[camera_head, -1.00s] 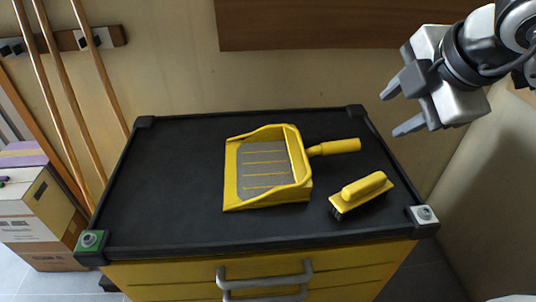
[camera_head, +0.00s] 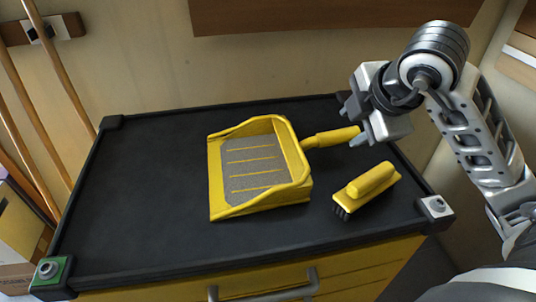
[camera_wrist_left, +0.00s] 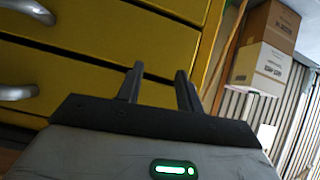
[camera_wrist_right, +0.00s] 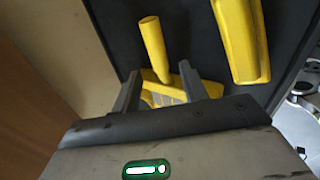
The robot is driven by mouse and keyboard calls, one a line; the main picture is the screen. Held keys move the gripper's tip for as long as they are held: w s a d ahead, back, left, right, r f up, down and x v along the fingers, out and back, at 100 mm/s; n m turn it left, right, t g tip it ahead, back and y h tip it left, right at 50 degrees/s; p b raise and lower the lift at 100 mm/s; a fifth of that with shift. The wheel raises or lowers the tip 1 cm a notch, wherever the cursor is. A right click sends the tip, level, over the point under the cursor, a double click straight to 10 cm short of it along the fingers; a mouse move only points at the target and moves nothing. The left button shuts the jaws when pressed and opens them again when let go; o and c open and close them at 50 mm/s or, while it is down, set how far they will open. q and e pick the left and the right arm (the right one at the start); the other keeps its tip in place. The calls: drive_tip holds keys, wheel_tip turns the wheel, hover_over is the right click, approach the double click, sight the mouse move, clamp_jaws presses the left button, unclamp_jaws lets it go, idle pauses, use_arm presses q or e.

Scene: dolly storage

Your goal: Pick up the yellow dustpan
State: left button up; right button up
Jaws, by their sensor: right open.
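The yellow dustpan (camera_head: 258,170) with a grey ribbed floor lies on the black top of the cart. Its yellow handle (camera_head: 330,138) points right. My right gripper (camera_head: 354,122) is open, with its fingers close to the handle's end in the head view. In the right wrist view the handle (camera_wrist_right: 153,45) lies beyond the fingertips, with part of the pan (camera_wrist_right: 160,88) showing between the fingers; nothing is held. My left gripper (camera_wrist_left: 158,78) shows only in the left wrist view. Its fingers are apart and empty, facing the yellow drawers.
A yellow brush (camera_head: 367,188) with dark bristles lies right of the dustpan and below its handle. The cart top (camera_head: 140,200) has a raised dark rim and corner pieces. Its left side is clear. Wooden poles (camera_head: 38,110) lean at the left; cardboard boxes (camera_wrist_left: 262,70) stand beyond the cart.

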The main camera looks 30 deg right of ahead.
sight(339, 135)
drive_tip(key=b+x, duration=0.1)
drive_tip(key=x, duration=0.3)
drive_tip(key=shift+w+f, duration=0.1)
drive_tip(key=shift+f, duration=0.2)
drive_tip(key=x, duration=0.1)
drive_tip(key=b+x, duration=0.1)
drive_tip(key=x, duration=0.1)
drive_tip(key=b+x, duration=0.1)
drive_tip(key=x, duration=0.1)
drive_tip(key=shift+w+d+r, duration=0.15)
drive_tip(key=shift+d, duration=0.2)
drive_tip(key=shift+r, duration=0.1)
clamp_jaws()
